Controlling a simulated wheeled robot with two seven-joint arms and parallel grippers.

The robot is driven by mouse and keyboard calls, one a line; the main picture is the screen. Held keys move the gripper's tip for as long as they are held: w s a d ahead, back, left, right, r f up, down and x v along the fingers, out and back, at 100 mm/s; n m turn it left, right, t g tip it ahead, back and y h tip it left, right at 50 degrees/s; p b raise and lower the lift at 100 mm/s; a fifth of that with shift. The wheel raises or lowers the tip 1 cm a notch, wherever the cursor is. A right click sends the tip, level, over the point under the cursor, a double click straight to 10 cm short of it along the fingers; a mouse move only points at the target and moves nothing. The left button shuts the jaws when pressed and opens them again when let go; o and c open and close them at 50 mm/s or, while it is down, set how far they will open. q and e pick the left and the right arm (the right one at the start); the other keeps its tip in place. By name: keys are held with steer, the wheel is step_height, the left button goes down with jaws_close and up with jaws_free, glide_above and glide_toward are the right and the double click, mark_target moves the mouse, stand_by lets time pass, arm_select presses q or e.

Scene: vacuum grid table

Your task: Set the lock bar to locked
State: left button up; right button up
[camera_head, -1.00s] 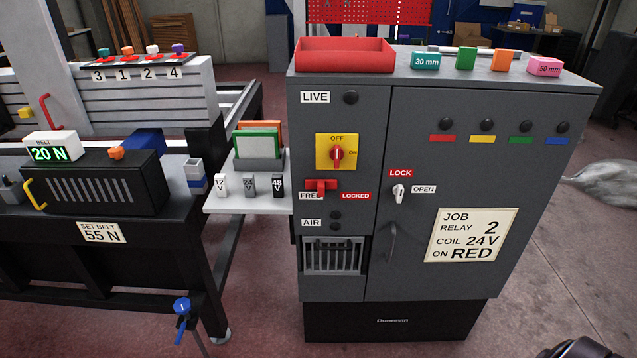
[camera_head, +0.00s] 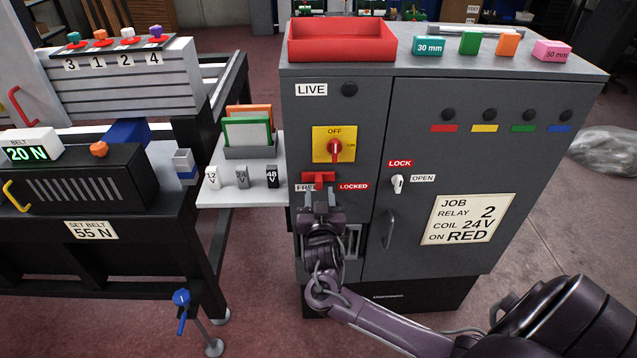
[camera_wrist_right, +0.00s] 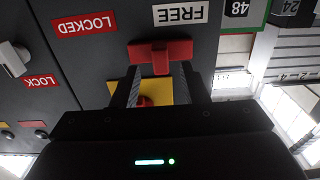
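The red lock bar (camera_head: 318,179) is on the cabinet's left panel, below the yellow switch plate. It sits at the FREE label (camera_head: 306,188), left of the LOCKED label (camera_head: 353,187). My right gripper (camera_head: 319,200) is just below and in front of the bar. In the right wrist view, which is upside down, the lock bar (camera_wrist_right: 160,50) shows as a T shape. The right gripper's fingers (camera_wrist_right: 160,76) are apart, with the bar's stem in line with the gap between them. I cannot tell if they touch it. My left gripper is not in view.
The rotary switch (camera_head: 334,146) is above the bar. A door handle (camera_head: 389,228) and a small lock knob (camera_head: 397,183) are to the right. A shelf (camera_head: 240,193) with several small blocks juts out at the left.

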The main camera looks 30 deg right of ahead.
mark_target(319, 187)
steer(key=x, duration=0.4)
steer(key=shift+w+f, duration=0.1)
jaws_close()
